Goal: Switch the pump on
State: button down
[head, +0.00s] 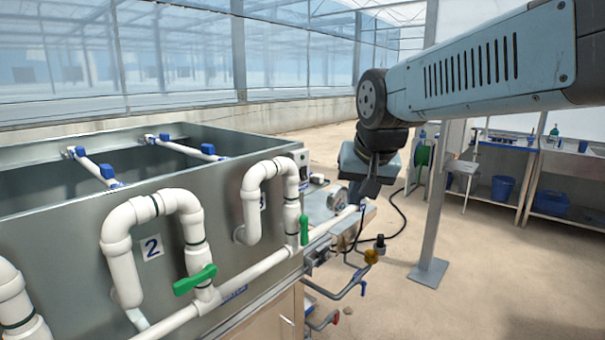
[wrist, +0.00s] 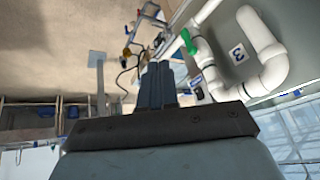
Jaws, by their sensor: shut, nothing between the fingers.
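My gripper (head: 369,188) is shut and empty, with its fingers pointing down over the end of the bench beside the steel tank. Its shut fingers also show in the wrist view (wrist: 157,72). A round metal fitting that may be the pump (head: 337,197) sits on the bench just left of the gripper in the head view. A small grey box (head: 304,160) is on the tank's end wall. I cannot make out the pump's switch or its position in either view; the gripper may hide part of this area.
The steel tank (head: 60,240) carries white pipe loops and green valve handles (head: 195,280), (head: 304,230). A white pipe (head: 265,262) runs along its front. Hoses and a yellow valve (head: 371,256) hang below. A grey post (head: 432,200) stands right; floor between is mostly clear.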

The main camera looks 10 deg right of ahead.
aim_at(304, 173)
jog(key=w+r+m, duration=0.1)
jog(key=w+m, duration=0.2)
jog(key=w, duration=0.6)
jog(key=w+r+m+t, duration=0.1)
jog(key=w+r+m, duration=0.1)
jog(key=w, duration=0.8)
jog(key=shift+w+d+r+m, duration=0.3)
jog(key=shift+d+m, duration=0.05)
jog(key=shift+m, duration=0.35)
jog(key=shift+f, duration=0.1)
jog(key=w+a+f, duration=0.2)
jog(key=w+f, duration=0.6)
jog(key=w, duration=0.1)
jog(key=shift+f, duration=0.3)
